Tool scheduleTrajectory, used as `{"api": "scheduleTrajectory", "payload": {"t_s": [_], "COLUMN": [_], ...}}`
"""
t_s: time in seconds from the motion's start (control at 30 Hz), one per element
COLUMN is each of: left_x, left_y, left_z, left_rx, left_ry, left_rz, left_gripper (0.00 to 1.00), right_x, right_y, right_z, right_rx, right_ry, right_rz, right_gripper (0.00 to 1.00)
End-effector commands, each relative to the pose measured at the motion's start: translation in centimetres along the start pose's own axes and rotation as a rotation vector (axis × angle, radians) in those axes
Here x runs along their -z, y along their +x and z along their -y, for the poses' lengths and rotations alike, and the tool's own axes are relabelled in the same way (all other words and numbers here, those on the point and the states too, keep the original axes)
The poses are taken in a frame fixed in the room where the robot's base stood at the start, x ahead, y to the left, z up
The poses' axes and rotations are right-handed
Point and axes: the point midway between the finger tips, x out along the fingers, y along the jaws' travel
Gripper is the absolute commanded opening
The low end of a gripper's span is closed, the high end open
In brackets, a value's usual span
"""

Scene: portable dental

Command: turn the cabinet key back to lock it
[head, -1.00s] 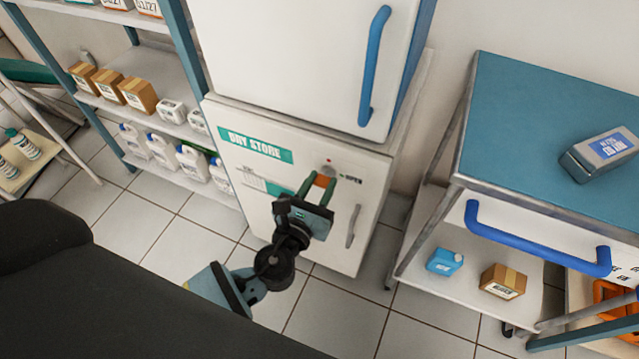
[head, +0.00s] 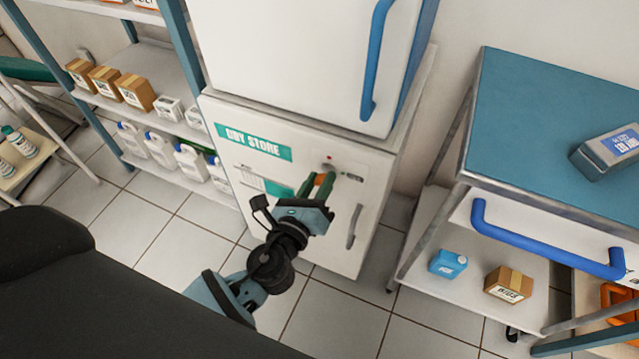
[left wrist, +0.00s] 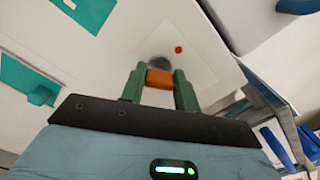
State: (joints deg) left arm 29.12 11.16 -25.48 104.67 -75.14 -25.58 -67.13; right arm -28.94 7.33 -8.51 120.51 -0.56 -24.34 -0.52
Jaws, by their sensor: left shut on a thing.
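The white cabinet (head: 240,119) with the teal "DRY STORE" sign stands below a larger white unit. Its key has an orange grip (left wrist: 160,79), which sits between the green fingers in the left wrist view. My left gripper (head: 318,184) is shut on the key at the cabinet's upper front. In the left wrist view the gripper (left wrist: 160,88) faces a round grey lock (left wrist: 160,62) on a pale plate, with a red dot beside it. The fingers hide much of the key in the head view. My right gripper is not in view.
A grey vertical handle (head: 354,227) is on the cabinet's right side. A blue-topped cart (head: 540,130) stands at right with a blue handle (head: 545,240). Shelves (head: 165,75) with boxes and bottles stand at left. Tiled floor is open in front.

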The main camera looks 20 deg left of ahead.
Motion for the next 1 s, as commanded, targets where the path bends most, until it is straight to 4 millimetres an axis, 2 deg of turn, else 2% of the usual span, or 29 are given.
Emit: {"api": "scheduleTrajectory", "payload": {"t_s": [0.7,1.0], "left_x": [0.2,0.2], "left_y": [0.0,0.0], "left_z": [-0.3,-0.3], "left_rx": [-0.002,-0.001], "left_ry": [-0.679,-0.898], "left_rz": [0.001,0.001], "left_gripper": [0.08,0.08], "right_x": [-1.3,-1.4], "right_y": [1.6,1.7], "right_z": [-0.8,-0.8], "right_rx": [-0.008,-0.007], "right_ry": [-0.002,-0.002], "right_rz": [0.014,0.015], "right_gripper": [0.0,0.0]}}
